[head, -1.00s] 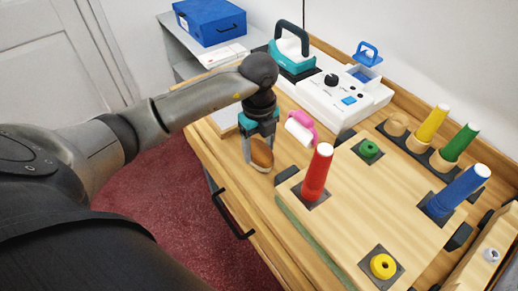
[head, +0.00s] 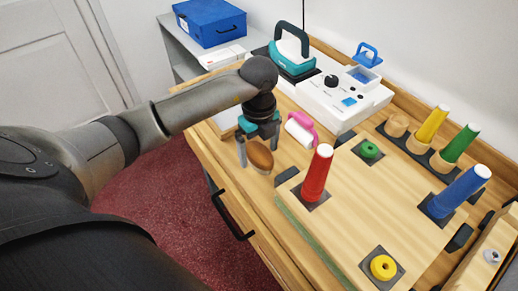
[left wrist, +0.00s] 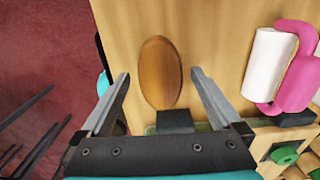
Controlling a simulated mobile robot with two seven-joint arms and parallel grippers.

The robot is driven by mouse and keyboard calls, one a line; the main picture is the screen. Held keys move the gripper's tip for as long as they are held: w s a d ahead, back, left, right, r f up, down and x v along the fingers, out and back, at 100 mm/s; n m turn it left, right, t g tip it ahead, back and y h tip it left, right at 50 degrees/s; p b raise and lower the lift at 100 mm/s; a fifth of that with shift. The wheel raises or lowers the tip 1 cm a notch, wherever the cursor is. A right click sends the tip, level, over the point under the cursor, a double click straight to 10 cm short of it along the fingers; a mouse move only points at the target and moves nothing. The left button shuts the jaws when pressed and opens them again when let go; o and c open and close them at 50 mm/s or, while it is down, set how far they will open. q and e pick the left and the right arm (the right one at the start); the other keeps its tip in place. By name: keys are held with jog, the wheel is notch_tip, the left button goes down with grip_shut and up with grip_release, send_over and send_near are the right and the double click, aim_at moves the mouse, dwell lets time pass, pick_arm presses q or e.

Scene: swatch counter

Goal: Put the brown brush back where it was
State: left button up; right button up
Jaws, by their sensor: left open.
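The brown brush (head: 260,157) is an oval wooden-backed piece near the front left edge of the wooden counter, left of the red peg. My left gripper (head: 257,152) is open above the counter with one finger on each side of the brush. In the left wrist view the brush (left wrist: 158,64) lies between the two spread fingers (left wrist: 160,75), with gaps on both sides. Its underside is hidden. My right gripper is not in view.
A pink-handled roller (head: 301,129) lies just behind the brush. A red peg (head: 318,173) stands on the wooden board (head: 345,215) to the right. A teal iron-like tool (head: 292,50) and a white device (head: 338,100) stand behind. The counter's front edge is close.

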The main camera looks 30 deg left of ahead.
aim_at(259, 152)
pick_arm(q)
notch_tip(259, 152, up, 12)
jog(key=p, duration=0.1)
jog(key=shift+p, duration=0.35)
dwell(0.4)
